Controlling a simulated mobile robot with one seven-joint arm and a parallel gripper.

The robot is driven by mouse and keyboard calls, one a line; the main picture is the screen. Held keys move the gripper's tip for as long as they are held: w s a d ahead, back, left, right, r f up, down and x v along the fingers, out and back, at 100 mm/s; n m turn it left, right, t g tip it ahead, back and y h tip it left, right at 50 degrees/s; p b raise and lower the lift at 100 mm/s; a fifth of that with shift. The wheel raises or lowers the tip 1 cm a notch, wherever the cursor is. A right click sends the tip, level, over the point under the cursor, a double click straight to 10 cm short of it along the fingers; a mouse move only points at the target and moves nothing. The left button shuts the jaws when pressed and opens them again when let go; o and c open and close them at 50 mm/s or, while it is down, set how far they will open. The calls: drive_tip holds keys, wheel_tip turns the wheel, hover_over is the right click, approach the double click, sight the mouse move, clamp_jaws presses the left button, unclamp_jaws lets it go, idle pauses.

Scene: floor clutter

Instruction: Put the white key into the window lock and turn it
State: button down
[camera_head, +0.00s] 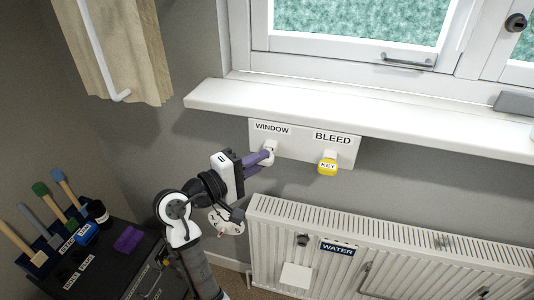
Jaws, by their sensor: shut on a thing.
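My gripper (267,157) has purple fingers and reaches up to the key board (300,145) below the window sill. It is shut on a small white thing, the white key (270,147), just under the label "WINDOW". The fingers hide part of the key, and I cannot tell whether it still touches its hook. The window lock appears to be the dark round fitting (515,22) on the white window frame at the upper right, apart from my gripper.
A yellow key (328,167) hangs under the label "BLEED". The white sill (370,125) juts out above the board. A white radiator (390,250) stands below. A dark cabinet (90,265) with tools is at the lower left.

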drive_tip(key=shift+s+a, duration=0.15)
drive_tip(key=shift+s, duration=0.15)
drive_tip(key=shift+s+a+p, duration=0.15)
drive_tip(key=shift+s+a, duration=0.05)
drive_tip(key=shift+s, duration=0.45)
drive_tip(key=shift+s+a+p, duration=0.15)
drive_tip(key=shift+s, duration=0.45)
